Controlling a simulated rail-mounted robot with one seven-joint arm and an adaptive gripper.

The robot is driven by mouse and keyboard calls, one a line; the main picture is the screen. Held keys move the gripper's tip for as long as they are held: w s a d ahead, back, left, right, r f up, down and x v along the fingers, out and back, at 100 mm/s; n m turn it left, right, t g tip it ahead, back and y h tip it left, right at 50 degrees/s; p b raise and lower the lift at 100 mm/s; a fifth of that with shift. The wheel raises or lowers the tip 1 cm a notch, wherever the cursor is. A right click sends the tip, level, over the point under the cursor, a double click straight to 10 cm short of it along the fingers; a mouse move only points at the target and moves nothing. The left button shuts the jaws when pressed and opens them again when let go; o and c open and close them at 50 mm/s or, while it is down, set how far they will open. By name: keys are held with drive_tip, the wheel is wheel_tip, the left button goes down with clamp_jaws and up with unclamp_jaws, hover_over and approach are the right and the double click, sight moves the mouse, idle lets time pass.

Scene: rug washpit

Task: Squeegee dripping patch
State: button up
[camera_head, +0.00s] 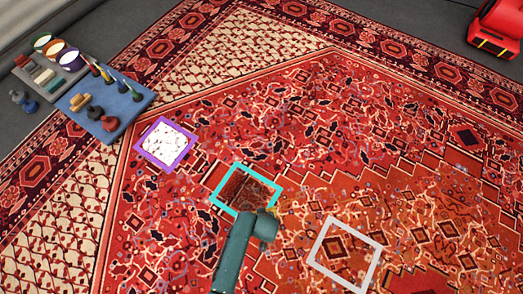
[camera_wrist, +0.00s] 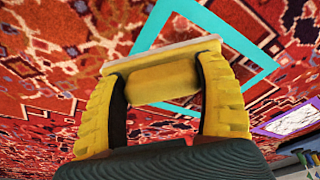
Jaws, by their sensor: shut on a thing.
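The dark, wet-looking patch (camera_head: 246,188) lies on the red rug inside a teal square frame (camera_head: 226,170). My gripper (camera_wrist: 165,75) is shut on a yellow squeegee (camera_wrist: 162,83) with a pale strip along its far edge. In the wrist view the squeegee sits between the two ridged yellow fingers, and the teal frame (camera_wrist: 240,32) shows just beyond it. In the head view my gripper is at the frame's near right corner, its fingers and the squeegee mostly hidden by my arm. I cannot tell whether the squeegee touches the rug.
A purple frame (camera_head: 141,152) around a white foamy patch (camera_head: 165,143) lies to the left, a white frame (camera_head: 327,228) to the right. A blue tray (camera_head: 129,100) with brushes and tools and a grey tray (camera_head: 30,80) stand upper left. A red case (camera_head: 496,28) is upper right.

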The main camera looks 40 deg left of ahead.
drive_tip(key=shift+r+p, duration=1.1)
drive_tip(key=shift+r, duration=0.4)
